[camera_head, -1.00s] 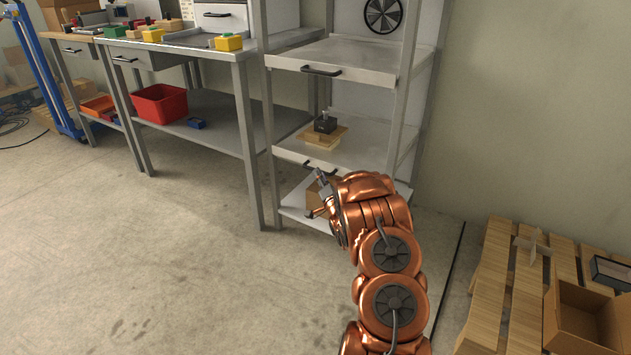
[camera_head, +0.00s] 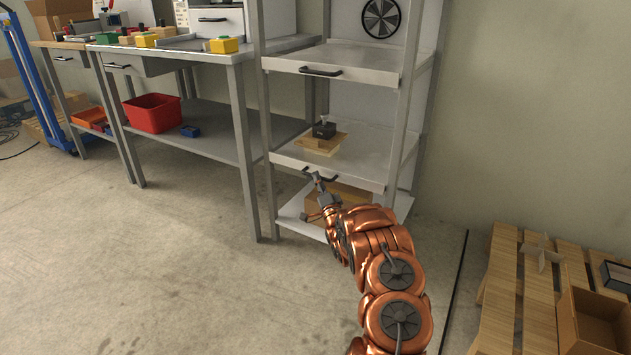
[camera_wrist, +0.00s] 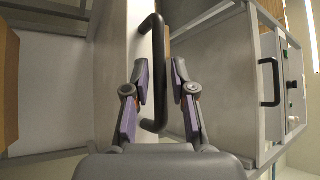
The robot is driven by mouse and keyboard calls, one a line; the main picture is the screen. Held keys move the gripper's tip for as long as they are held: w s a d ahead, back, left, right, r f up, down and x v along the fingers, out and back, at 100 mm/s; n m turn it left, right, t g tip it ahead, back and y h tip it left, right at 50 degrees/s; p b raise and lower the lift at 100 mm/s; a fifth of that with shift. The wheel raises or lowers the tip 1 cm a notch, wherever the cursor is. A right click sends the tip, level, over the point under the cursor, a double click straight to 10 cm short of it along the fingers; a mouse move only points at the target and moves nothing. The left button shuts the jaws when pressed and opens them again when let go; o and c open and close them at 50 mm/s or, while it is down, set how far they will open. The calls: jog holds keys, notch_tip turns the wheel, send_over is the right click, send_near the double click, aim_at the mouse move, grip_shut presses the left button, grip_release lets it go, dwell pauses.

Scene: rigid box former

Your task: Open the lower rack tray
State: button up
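The lower rack tray (camera_head: 368,160) is a grey metal shelf with a dark bar handle (camera_head: 331,180) on its front edge. It looks pushed in, level with the rack posts. In the wrist view the handle (camera_wrist: 160,50) runs up and down the picture between my fingers. My gripper (camera_head: 312,175) is at the handle in the head view and partly covers it. In the wrist view my gripper (camera_wrist: 161,68) is open, its fingers on either side of the bar, the left one closer. I cannot tell whether that finger touches it.
A wooden piece with a dark block (camera_head: 322,136) sits on the lower tray. The upper tray (camera_head: 350,62) with its own handle is above, and a cardboard box (camera_head: 345,196) is below. A workbench (camera_head: 190,55) stands left, a pallet (camera_head: 505,290) right. The floor in front is clear.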

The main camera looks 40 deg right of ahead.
jog(key=shift+x, duration=0.85)
grip_shut()
